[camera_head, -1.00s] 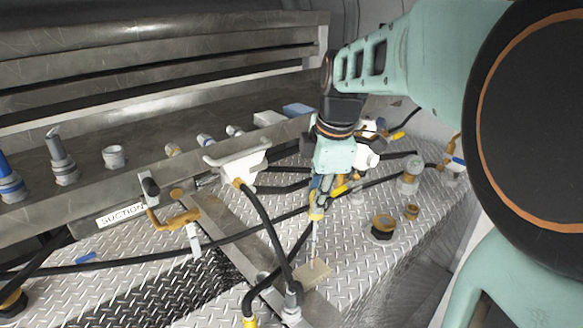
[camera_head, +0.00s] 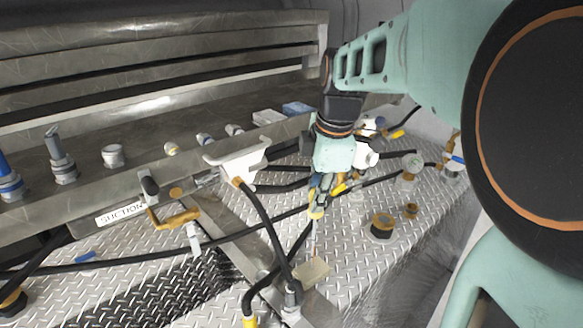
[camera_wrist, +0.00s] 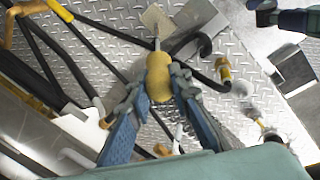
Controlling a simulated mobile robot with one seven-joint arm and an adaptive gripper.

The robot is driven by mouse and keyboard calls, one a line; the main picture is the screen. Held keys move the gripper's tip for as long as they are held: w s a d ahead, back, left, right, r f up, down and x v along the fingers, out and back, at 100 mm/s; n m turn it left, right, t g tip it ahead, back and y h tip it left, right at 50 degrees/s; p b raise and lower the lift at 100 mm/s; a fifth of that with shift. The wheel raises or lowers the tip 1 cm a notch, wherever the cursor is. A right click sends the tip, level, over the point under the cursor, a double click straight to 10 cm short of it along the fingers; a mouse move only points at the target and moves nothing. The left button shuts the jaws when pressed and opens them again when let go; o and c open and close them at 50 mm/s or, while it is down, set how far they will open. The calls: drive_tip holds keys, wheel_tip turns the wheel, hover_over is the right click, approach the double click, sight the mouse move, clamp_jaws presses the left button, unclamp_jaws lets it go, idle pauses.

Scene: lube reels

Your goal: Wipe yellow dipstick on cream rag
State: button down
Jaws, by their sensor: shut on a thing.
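My gripper (camera_head: 319,187) is shut on the yellow handle of the dipstick (camera_head: 316,212), above the metal deck. It also shows in the wrist view, with the blue fingers (camera_wrist: 159,88) on either side of the yellow handle (camera_wrist: 158,76). The thin rod points down toward the cream rag (camera_head: 313,271), a small flat patch on the deck. In the wrist view the rod runs up toward the rag (camera_wrist: 157,20). The rod's lower end is at or just above the rag's far edge; I cannot tell whether they touch.
Black hoses cross the diamond-plate deck (camera_head: 150,285). A metal rail with a SUCTION label (camera_head: 121,213) runs along the left.

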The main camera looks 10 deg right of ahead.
drive_tip(key=shift+f+b, duration=0.45)
drive_tip(key=shift+f, duration=0.1)
idle(0.8)
drive_tip(key=shift+s+d+f, duration=0.1)
drive_tip(key=shift+s+d, duration=0.05)
drive_tip(key=shift+s, duration=0.15)
drive_tip(key=shift+s+d, duration=0.2)
drive_tip(key=shift+s, duration=0.05)
drive_tip(key=shift+w+a, duration=0.1)
drive_tip(key=shift+w+a+r, duration=0.2)
drive_tip(key=shift+w+a, duration=0.1)
drive_tip(key=shift+w, duration=0.1)
drive_tip(key=p+v, duration=0.1)
drive_tip(key=v, duration=0.1)
drive_tip(key=w+p+v, duration=0.1)
drive_tip(key=p+v, duration=0.3)
drive_tip(key=shift+w+a+r, duration=0.15)
drive_tip(key=shift+w+r, duration=0.05)
drive_tip(key=shift+r, duration=0.4)
drive_tip(key=shift+f, duration=0.2)
idle(0.4)
